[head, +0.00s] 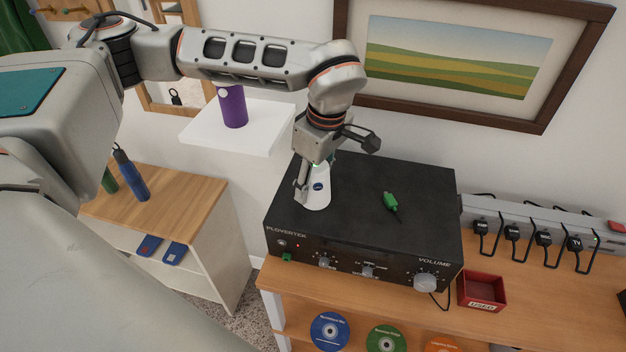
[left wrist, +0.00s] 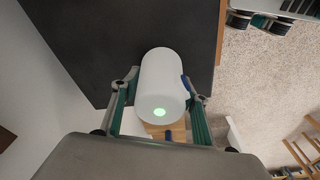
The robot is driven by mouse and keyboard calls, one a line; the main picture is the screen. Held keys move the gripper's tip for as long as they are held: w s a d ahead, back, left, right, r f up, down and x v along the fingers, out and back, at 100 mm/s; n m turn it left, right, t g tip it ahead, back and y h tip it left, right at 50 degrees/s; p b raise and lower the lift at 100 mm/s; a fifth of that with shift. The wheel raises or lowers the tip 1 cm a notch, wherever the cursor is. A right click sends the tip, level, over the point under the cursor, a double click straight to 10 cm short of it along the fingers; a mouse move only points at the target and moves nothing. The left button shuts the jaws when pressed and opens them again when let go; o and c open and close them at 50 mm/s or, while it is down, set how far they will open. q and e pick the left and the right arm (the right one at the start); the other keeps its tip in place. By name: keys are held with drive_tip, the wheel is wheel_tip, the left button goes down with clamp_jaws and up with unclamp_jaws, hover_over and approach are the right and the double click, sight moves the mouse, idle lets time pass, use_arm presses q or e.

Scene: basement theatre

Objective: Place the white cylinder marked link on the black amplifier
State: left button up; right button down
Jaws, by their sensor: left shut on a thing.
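The white cylinder (head: 318,198) carries a small dark blue oval mark, too small to read. It stands about upright at the left part of the black amplifier (head: 354,184); I cannot tell whether its base touches the top. My left gripper (head: 314,178) is shut on the cylinder from above, one finger down its left side. In the left wrist view the cylinder (left wrist: 162,78) sits between both fingers, with a green light on its near end and the amplifier's dark top (left wrist: 110,35) behind it. My right gripper is not in view.
A green plug-like piece (head: 391,202) lies on the amplifier, right of the cylinder. A red tray (head: 484,277) marked USED and a power strip (head: 535,226) with several black plugs are at the right. A purple cylinder (head: 233,106) stands on a white wall shelf (head: 258,136).

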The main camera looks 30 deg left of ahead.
use_arm(q)
drive_tip(key=o, duration=1.3)
drive_tip(key=shift+d+r, duration=0.1)
drive_tip(key=shift+r, duration=0.5)
drive_tip(key=r, duration=0.3)
drive_tip(key=d+r, duration=0.1)
drive_tip(key=r, duration=0.7)
drive_tip(key=shift+s+d, duration=0.1)
drive_tip(key=shift+d, duration=0.2)
drive_tip(key=shift+f, duration=0.1)
